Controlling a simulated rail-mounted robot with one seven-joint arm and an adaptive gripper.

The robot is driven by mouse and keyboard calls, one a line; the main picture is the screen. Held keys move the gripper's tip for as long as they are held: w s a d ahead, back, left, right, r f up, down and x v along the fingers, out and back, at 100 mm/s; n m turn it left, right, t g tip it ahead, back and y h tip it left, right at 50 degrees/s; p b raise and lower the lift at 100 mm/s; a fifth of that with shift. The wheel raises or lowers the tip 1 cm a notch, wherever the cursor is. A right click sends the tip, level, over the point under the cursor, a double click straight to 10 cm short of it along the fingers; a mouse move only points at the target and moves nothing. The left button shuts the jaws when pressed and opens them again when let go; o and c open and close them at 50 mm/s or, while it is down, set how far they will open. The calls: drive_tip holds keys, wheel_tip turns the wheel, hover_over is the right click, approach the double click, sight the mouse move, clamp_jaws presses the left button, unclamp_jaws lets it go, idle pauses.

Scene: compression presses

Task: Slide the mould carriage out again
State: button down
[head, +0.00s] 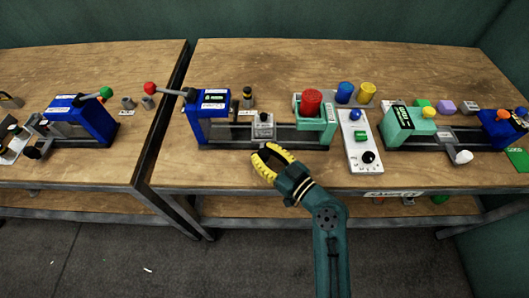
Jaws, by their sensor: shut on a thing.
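The mould carriage (263,127) is a small grey block on the dark rail of the middle press. It sits between the blue lever unit (213,102) at left and the teal frame (328,118) with a red cylinder (312,101) at right. It is apart from both. My gripper (262,157), with yellow fingers, is at the front of the rail, just below the carriage. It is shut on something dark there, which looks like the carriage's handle. The fingers hide most of this handle.
A white control panel (362,143) with coloured buttons stands right of the press. Blue (345,92) and yellow (367,93) cylinders stand behind it. Another press with a teal block (404,125) is further right. A blue press (82,116) stands on the left table. Bare wood lies in front.

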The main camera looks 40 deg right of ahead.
drive_tip(key=c, duration=0.7)
unclamp_jaws()
drive_tip(key=s, duration=1.2)
